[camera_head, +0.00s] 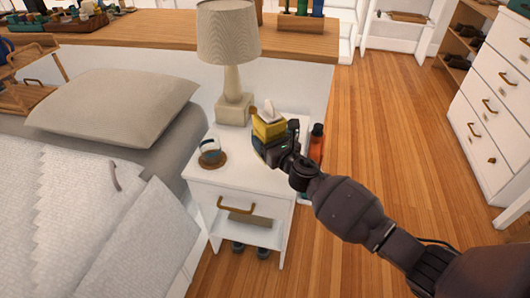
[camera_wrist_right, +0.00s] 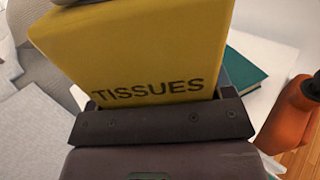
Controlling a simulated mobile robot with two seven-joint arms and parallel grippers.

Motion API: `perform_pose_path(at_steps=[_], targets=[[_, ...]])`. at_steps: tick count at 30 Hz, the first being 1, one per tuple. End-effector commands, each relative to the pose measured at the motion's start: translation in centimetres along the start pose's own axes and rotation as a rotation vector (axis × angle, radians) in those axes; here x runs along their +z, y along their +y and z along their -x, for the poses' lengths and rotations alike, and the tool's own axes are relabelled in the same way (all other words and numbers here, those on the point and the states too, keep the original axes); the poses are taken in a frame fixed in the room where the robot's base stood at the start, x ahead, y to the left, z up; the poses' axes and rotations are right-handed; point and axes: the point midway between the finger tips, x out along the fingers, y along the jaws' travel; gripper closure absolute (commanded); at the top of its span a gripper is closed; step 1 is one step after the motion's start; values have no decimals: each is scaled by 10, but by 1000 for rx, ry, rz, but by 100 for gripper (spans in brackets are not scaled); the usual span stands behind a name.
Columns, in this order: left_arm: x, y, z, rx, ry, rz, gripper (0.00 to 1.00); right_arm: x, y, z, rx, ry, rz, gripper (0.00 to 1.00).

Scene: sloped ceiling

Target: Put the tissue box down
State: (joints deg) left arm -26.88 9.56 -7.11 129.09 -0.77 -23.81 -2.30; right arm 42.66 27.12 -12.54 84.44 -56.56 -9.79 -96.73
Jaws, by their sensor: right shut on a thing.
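The yellow tissue box (camera_head: 267,124), with a white tissue sticking out of its top, is over the white nightstand (camera_head: 245,185) in the head view. My right gripper (camera_head: 272,141) is shut on it. In the right wrist view the tissue box (camera_wrist_right: 140,50) fills the upper middle, its "TISSUES" lettering facing the camera, and the gripper (camera_wrist_right: 160,115) covers its lower edge. I cannot tell whether the box touches the nightstand top. My left gripper is not in view.
A lamp (camera_head: 230,50) stands at the back of the nightstand. A glass globe on a wooden base (camera_head: 211,153) is at the front left. A teal book (camera_wrist_right: 243,70) lies behind the box, and an orange bottle (camera_wrist_right: 290,115) stands to the right. The bed (camera_head: 80,200) is at left.

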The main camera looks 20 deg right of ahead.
Motion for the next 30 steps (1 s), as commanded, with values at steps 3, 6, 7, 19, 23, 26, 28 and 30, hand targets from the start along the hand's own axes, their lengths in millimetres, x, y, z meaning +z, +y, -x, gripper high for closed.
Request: perform_pose_path(at_steps=[3,6,7,19,23,26,28,30], targets=[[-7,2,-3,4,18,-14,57,-8,0,-1,0,-2,0,88],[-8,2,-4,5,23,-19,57,-9,0,-1,0,-5,1,88],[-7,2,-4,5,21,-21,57,-11,0,-1,0,-4,1,88],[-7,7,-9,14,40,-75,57,-52,0,0,0,-1,1,88],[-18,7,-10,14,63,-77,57,-48,0,-1,0,-6,2,88],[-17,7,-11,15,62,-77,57,-49,0,-1,0,-6,2,88],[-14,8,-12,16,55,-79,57,-52,0,-1,0,-4,2,88],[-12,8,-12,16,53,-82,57,-53,0,-1,0,-3,1,24]])
